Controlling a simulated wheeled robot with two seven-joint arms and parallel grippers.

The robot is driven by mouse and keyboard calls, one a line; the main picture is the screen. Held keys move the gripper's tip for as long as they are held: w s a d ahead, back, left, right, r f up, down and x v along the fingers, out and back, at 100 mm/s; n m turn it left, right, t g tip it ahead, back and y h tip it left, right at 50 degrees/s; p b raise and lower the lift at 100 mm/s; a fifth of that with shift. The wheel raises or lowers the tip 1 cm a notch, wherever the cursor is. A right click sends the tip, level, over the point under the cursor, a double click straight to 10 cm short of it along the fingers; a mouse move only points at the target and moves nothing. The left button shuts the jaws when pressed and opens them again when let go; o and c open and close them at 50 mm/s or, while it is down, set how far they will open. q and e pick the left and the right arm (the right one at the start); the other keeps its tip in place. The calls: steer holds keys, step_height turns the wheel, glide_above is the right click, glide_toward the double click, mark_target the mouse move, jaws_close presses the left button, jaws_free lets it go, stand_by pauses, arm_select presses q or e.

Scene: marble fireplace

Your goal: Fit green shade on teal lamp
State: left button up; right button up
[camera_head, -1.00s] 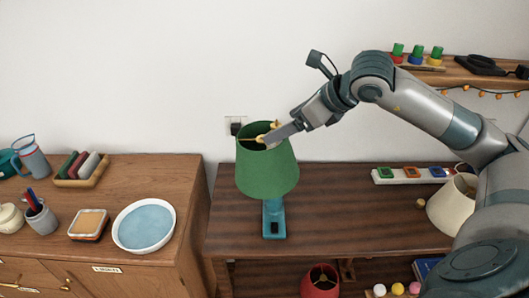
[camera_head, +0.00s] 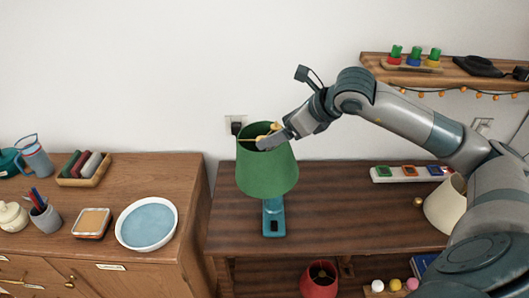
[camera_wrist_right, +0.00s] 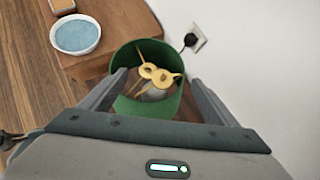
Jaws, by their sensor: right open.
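The green shade (camera_head: 267,172) sits upright over the top of the teal lamp (camera_head: 274,222), whose base stands on the dark wooden table. The shade hides the lamp's upper part. In the right wrist view, brass rings and thin struts (camera_wrist_right: 158,75) show inside the open top of the shade (camera_wrist_right: 142,107), above a pale rounded part. My right gripper (camera_head: 268,143) is open at the shade's top opening. In its wrist view the two fingers lie apart, one on each side of the shade; I cannot tell whether they touch it. My left gripper is not in view.
A cream shade (camera_head: 444,206) lies at the right of the table (camera_head: 340,225), and a red shade (camera_head: 319,281) is below. A wall socket with a black plug (camera_head: 236,127) is behind the lamp. The left cabinet holds a blue-and-white bowl (camera_head: 146,224).

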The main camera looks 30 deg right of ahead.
steer(key=shift+w+a+f, duration=0.15)
steer(key=shift+w+f, duration=0.1)
steer(key=shift+w, duration=0.2)
steer(key=shift+w+a+f+p, duration=0.1)
steer(key=shift+w+f+p, duration=0.15)
steer(key=shift+f+p, duration=0.05)
steer(key=shift+w+f, duration=0.1)
steer(key=shift+f, duration=0.2)
steer(key=c, duration=1.5)
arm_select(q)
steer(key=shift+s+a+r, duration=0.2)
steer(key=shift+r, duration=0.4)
arm_select(e)
steer(key=shift+c, duration=0.2)
